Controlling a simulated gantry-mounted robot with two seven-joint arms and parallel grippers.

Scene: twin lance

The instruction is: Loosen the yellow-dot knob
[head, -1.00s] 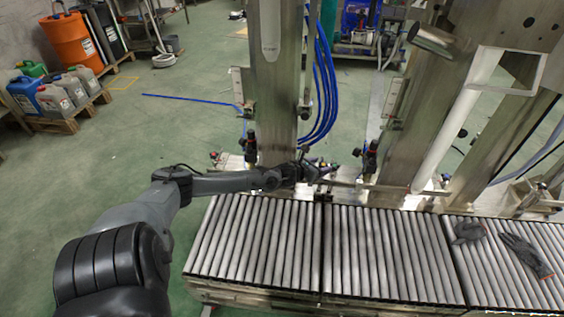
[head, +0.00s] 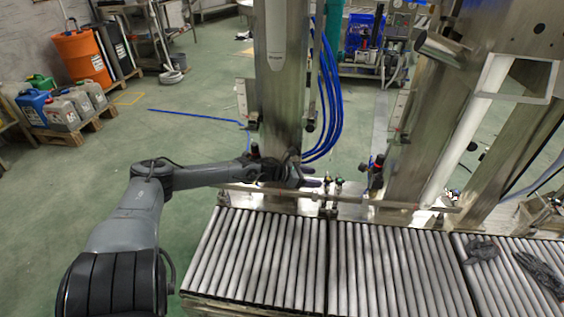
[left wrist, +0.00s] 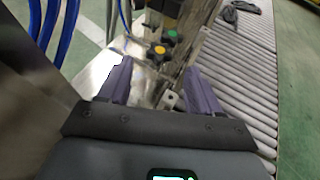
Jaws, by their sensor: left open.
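The yellow-dot knob (left wrist: 159,50) is a dark knob with a yellow-orange centre, seen in the left wrist view just beyond my fingertips. A similar green-dot knob (left wrist: 172,33) sits close behind it, a little to the right. My left gripper (left wrist: 158,68) is open, its two purple fingers apart with nothing between them. The yellow-dot knob appears ahead of the gap between the fingers, apart from them. In the head view my left gripper (head: 312,178) is in front of the steel column, and the knobs there are too small to tell apart surely.
A roller conveyor (head: 375,265) runs along the front, with dark gloves (head: 540,272) at its right. A steel column (head: 279,90) and blue hoses (head: 330,100) stand behind my gripper. A thin horizontal rail (head: 385,203) runs along the conveyor's back edge.

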